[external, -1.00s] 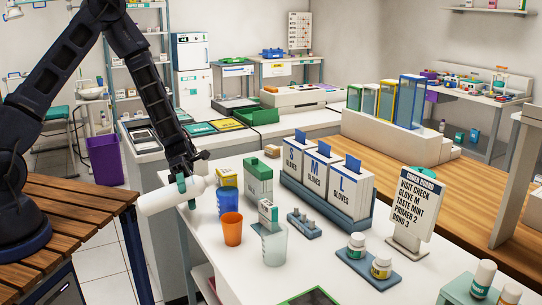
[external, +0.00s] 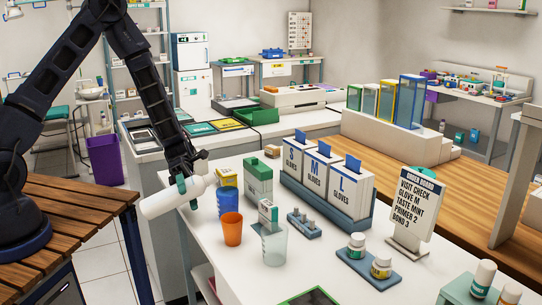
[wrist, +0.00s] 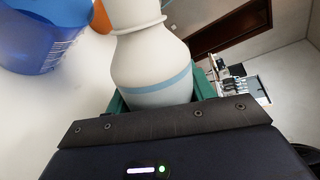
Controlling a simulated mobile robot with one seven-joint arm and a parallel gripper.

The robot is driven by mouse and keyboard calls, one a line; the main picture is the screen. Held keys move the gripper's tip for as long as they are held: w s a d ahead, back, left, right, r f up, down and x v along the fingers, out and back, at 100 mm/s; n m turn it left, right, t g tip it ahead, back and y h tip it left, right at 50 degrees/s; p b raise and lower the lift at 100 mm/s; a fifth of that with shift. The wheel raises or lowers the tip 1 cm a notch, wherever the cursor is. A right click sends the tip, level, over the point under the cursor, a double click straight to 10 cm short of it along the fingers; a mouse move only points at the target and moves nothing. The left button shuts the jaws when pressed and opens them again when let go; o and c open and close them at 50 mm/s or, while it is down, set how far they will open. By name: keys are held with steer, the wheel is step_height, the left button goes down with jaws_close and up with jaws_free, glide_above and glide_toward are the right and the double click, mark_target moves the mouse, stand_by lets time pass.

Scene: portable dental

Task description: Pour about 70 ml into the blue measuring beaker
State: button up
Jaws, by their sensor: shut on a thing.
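My gripper (external: 182,187) is shut on a white bottle (external: 160,202), which lies strongly tilted, its left end lower in the external view. In the wrist view the bottle (wrist: 152,60) has a pale blue band and a ringed neck, between my green finger pads; its mouth is out of frame. The blue measuring beaker (external: 228,201) stands upright on the white table, just right of the bottle and apart from it. It also shows at the upper left of the wrist view (wrist: 35,40). Its contents are hidden, and no stream is visible.
An orange cup (external: 232,230) stands just in front of the blue beaker, with a clear beaker (external: 274,247) to its right. A yellow box (external: 226,177) and green-white carton (external: 257,178) stand behind. The glove boxes (external: 325,180) are farther right. The table's left edge is near the bottle.

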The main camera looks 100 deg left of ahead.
mark_target(194, 180)
steer(key=shift+w+f, duration=0.1)
steer(key=shift+w+a+r+m, duration=0.1)
steer(key=shift+r+m, duration=0.1)
steer(key=shift+m, duration=0.3)
steer(key=shift+w+a+r+m+t, duration=0.15)
steer(key=shift+w+r+m+t, duration=0.2)
steer(key=shift+r+m, duration=0.25)
steer(key=shift+w+a+r+m+t, duration=0.15)
steer(key=shift+w+r+m+t, duration=0.05)
steer(key=shift+r+m+t, duration=0.3)
steer(key=shift+w+a+r+m, duration=0.15)
steer(key=shift+w+r+m, duration=0.1)
steer(key=shift+r+m, duration=0.5)
steer(key=m, duration=0.1)
steer(key=r+m+t, duration=0.1)
steer(key=shift+s+m+b, duration=0.25)
steer(key=shift+m+b, duration=0.05)
steer(key=shift+m, duration=0.05)
steer(key=shift+s+d+r+m+t+h, duration=0.1)
steer(key=shift+m+t, duration=0.1)
steer(key=shift+m, duration=0.45)
steer(key=shift+w+d+r+m+t+h, duration=0.1)
steer(key=shift+m+t, duration=0.05)
steer(key=shift+m, duration=0.45)
steer(key=shift+s+m+t+h, duration=0.1)
steer(key=shift+m+t, duration=0.1)
steer(key=shift+m, duration=0.45)
